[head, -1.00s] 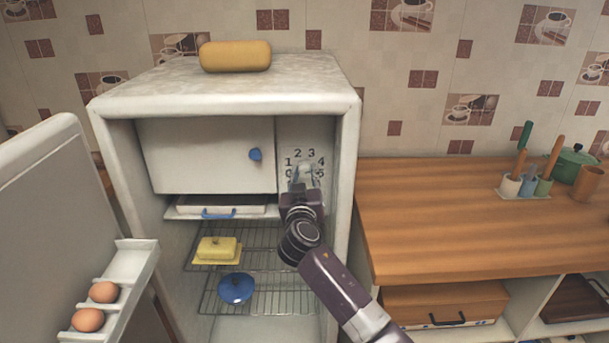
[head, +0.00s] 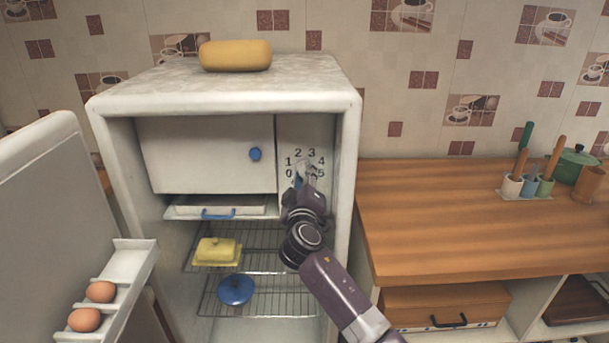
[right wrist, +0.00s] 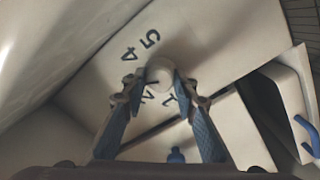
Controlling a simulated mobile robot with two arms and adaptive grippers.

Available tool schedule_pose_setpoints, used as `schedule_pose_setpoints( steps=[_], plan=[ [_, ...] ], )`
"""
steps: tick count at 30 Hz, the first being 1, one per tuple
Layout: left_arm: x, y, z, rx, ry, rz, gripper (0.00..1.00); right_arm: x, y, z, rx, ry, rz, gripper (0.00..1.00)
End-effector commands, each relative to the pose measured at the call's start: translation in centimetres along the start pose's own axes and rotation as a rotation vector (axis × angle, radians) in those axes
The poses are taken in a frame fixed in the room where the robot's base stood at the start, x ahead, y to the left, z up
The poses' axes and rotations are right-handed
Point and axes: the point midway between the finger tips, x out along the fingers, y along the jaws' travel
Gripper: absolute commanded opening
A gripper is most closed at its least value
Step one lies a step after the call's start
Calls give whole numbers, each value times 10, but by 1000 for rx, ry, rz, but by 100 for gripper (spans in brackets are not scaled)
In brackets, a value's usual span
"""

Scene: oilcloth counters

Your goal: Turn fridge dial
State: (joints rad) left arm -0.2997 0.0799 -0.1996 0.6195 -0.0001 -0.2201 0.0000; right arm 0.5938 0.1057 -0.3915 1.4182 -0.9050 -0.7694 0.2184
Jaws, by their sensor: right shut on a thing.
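The fridge (head: 225,95) stands with its door (head: 40,190) open at the left. The numbered dial panel (head: 305,140) is at its upper right inside. In the right wrist view, the dial (right wrist: 160,71) is a round white knob with a dark mark, ringed by digits. The mark points toward the lower left, near the 2 as far as I can tell. My right gripper (head: 304,173) is shut on the dial, with blue-padded fingers on both sides of it. In the head view the gripper mostly hides the dial. My left gripper is out of view.
The freezer door (head: 205,150) with a blue knob is shut, left of the dial. A yellow butter dish (head: 217,250) and a blue lidded bowl (head: 236,289) stand on wire racks below. A wooden counter (head: 450,215) is at the right. Eggs sit in the door shelf.

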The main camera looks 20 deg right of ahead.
Motion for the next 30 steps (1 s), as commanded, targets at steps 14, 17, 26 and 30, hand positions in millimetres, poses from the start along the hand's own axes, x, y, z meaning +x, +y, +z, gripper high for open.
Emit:
schedule_pose_setpoints(
  steps=[14, 17, 26, 30],
  plan=[
    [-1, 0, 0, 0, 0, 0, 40, 1, 2, -2, -85, 7, 5, 3],
    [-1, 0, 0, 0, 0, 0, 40, 1, 3, -2, -84, 8, 5, 3],
    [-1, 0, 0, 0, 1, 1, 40, 1, 2, -2, -83, 7, 5, 43],
    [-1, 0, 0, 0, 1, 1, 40, 0, 1, -1, -83, 6, 3, 44]
  ],
)
